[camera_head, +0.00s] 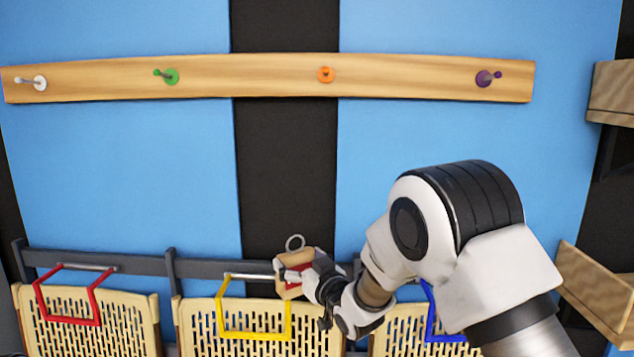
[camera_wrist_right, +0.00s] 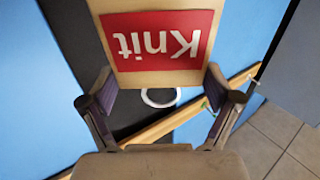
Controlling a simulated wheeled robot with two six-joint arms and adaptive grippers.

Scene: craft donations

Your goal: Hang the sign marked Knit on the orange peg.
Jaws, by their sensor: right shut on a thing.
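The Knit sign is a small wooden board with a red label and a ring at its top. In the right wrist view the sign (camera_wrist_right: 190,68) shows its white word upside down, between the fingers of my right gripper (camera_wrist_right: 160,88). In the head view the sign (camera_head: 284,261) is held low, below the peg rail, with its ring (camera_head: 295,242) upward. My right gripper (camera_head: 310,270) is shut on it. The orange peg (camera_head: 325,74) is on the wooden rail, third from the left, and bare. My left gripper is not in view.
The rail (camera_head: 250,76) also bears a white peg (camera_head: 38,83), a green peg (camera_head: 170,76) and a purple peg (camera_head: 485,78), all bare. Slotted wooden bins with red (camera_head: 68,320), yellow (camera_head: 255,336) and blue (camera_head: 430,320) frames line the bottom. Wooden shelves stand at right.

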